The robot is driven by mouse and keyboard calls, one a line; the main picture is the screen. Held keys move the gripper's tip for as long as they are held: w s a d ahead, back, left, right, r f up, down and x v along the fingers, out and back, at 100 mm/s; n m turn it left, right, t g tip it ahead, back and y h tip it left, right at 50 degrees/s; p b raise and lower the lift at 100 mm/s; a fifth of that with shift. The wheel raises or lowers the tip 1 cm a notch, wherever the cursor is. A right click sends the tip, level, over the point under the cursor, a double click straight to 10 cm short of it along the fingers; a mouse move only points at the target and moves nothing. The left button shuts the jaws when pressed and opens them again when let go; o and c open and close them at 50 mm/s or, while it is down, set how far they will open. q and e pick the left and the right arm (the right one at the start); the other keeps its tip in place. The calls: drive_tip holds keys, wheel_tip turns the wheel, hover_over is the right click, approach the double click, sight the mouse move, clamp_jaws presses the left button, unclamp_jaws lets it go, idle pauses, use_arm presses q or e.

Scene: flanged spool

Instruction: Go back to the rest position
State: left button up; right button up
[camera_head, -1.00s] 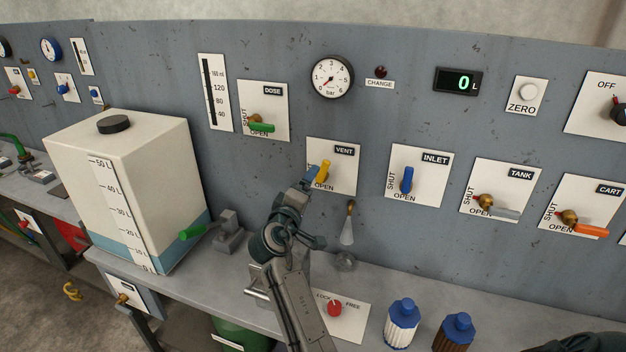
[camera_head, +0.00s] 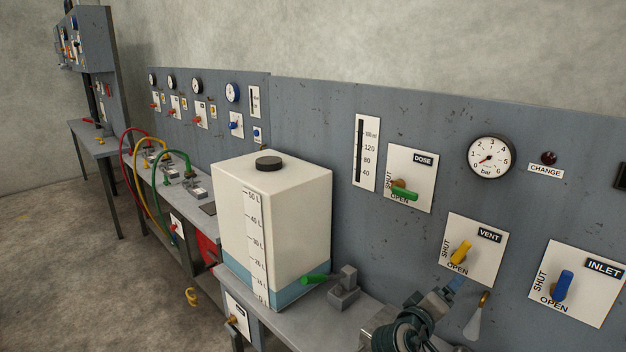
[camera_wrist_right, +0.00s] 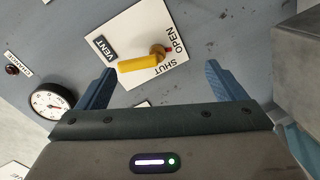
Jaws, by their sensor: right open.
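My right gripper (camera_head: 448,290) is at the lower right of the head view, just below the VENT plate (camera_head: 487,271). In the right wrist view its two blue fingers stand wide apart (camera_wrist_right: 160,85), with nothing between their tips. The yellow VENT handle (camera_head: 461,251) shows in front of the gripper in the right wrist view (camera_wrist_right: 139,65), apart from the fingers. It lies tilted on its plate, between the SHUT and OPEN marks in the head view. My left gripper is in neither view.
A white tank (camera_head: 290,215) with a black cap stands on the bench left of the gripper. The green DOSE handle (camera_head: 404,194) and blue INLET handle (camera_head: 563,285) are on the panel. Floor (camera_head: 70,260) is free at the left.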

drive_tip(key=s+d+f+m+g+y, duration=0.25)
drive_tip(key=s+f+y, duration=0.35)
drive_tip(key=s+f, duration=1)
drive_tip(key=s+a+f+g+y, duration=0.2)
drive_tip(key=s+a+y, duration=0.15)
drive_tip(key=s, duration=0.65)
drive_tip(key=s+a+f+g+y, duration=0.1)
drive_tip(key=s+a+g+y, duration=0.2)
drive_tip(key=s, duration=0.7)
wheel_tip(320, 180, down, 31)
drive_tip(key=w+d+b, duration=0.1)
drive_tip(key=d+b, duration=0.1)
drive_tip(key=s+d+f+g+b, duration=0.1)
drive_tip(key=s+f+g+b, duration=0.1)
drive_tip(key=s+f, duration=1.7)
wheel_tip(320, 180, down, 4)
drive_tip(key=shift+r+m+h, duration=0.1)
drive_tip(key=shift+m+h, duration=0.25)
